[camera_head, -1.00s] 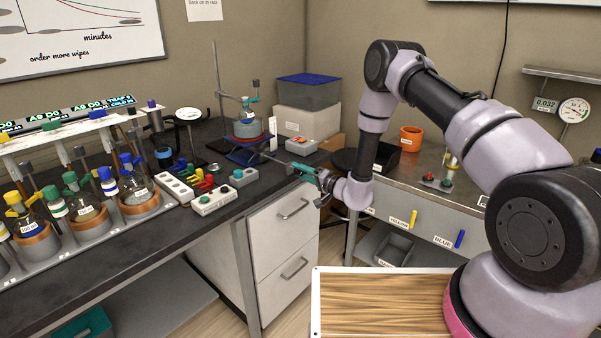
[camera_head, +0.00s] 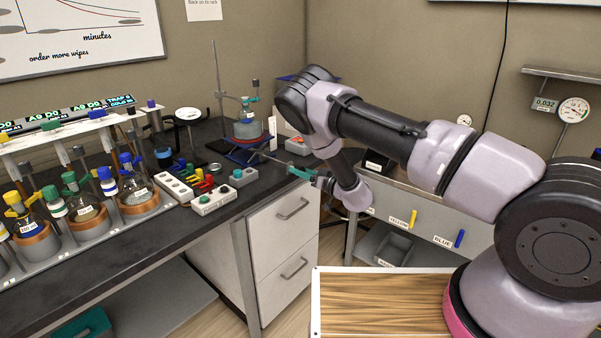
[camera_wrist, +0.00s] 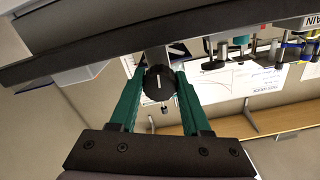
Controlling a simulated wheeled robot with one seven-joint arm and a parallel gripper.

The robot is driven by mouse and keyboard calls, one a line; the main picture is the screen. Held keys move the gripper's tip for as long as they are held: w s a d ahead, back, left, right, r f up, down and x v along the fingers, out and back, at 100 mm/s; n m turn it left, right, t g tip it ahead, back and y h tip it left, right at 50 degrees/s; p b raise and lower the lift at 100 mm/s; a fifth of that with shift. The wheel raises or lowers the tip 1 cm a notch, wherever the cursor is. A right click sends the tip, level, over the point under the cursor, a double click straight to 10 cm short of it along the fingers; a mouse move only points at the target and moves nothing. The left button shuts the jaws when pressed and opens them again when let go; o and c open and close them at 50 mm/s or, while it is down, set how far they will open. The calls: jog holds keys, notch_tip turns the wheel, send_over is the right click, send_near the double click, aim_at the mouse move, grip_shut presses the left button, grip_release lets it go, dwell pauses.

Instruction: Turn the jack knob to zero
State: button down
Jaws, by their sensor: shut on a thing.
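The lab jack (camera_head: 248,154) stands on the dark bench in the head view, with a flask on a heating plate above it. A thin rod runs from the jack to my gripper (camera_head: 293,169) at the bench's right edge. In the wrist view the round black jack knob (camera_wrist: 159,80) sits between the two green fingers of my gripper (camera_wrist: 159,84). The gripper is shut on it. A short white mark on the knob's face points nearly straight up in that view. The zero mark cannot be made out. The knob is hidden by the gripper in the head view.
Flasks in a rack (camera_head: 139,203) stand farther left. White drawers (camera_head: 283,226) are below the gripper. A side counter is behind my arm.

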jog(key=n, duration=0.4)
jog(key=shift+s+f, duration=0.1)
jog(key=shift+f, duration=0.15)
jog(key=n, duration=0.4)
jog(key=shift+d, duration=0.1)
jog(key=shift+n, duration=0.4)
jog(key=c, duration=0.6)
grip_release()
jog(key=shift+o, duration=1.2)
jog(key=shift+r, duration=0.1)
jog(key=shift+r, duration=0.1)
